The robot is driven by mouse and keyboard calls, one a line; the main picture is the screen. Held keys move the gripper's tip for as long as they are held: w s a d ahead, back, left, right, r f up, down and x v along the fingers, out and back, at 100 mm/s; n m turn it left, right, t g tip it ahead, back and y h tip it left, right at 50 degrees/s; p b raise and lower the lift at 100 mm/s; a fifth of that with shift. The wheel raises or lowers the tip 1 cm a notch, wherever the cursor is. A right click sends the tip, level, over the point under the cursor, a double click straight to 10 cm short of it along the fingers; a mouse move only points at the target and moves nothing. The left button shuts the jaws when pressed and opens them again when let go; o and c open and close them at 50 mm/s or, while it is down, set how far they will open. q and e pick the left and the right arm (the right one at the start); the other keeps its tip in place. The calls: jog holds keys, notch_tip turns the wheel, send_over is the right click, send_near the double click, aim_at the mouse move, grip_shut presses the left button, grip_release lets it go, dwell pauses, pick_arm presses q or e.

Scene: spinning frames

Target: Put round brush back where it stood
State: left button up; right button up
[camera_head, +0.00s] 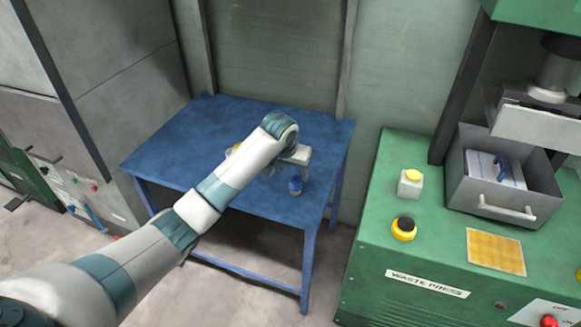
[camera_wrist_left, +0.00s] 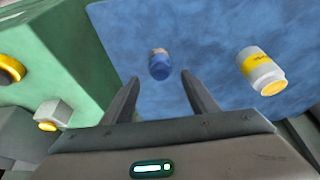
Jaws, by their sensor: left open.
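The likely round brush is a short blue cylinder with a tan top. It stands on the blue table (camera_head: 180,150) near its right front edge in the head view (camera_head: 295,187). In the left wrist view the brush (camera_wrist_left: 160,66) appears just beyond the fingertips, in line with the gap between them. In the head view my wrist hides much of the gripper. My right gripper is not in view.
A white can with a yellow band (camera_wrist_left: 262,71) is on the table, mostly hidden behind my arm in the head view. The table's left part is clear.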

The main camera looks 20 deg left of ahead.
pick_arm(q)
jog(key=shift+v, duration=2.1)
